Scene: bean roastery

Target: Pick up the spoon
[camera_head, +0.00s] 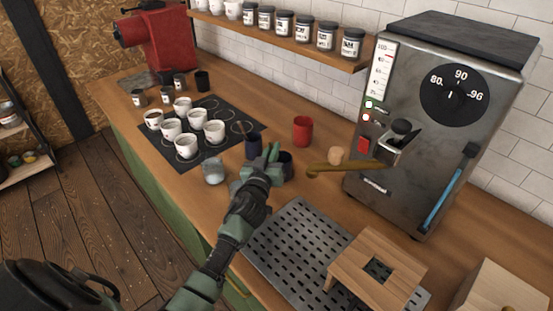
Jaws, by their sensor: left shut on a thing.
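My left gripper (270,156) reaches over the counter from below, with its green fingertips beside a dark cup (286,161). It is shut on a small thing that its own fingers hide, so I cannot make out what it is. No spoon shows clearly. Another dark cup (253,146) stands just behind the gripper, and a clear glass (213,172) stands to its left. My right gripper is not in view.
White cups (214,131) stand on a black mat (155,152). A red cup (302,130), a brass-coloured handle (330,169), and a large grey machine (440,130) are to the right. A perforated tray (285,240) and a wooden stand (375,264) are in front.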

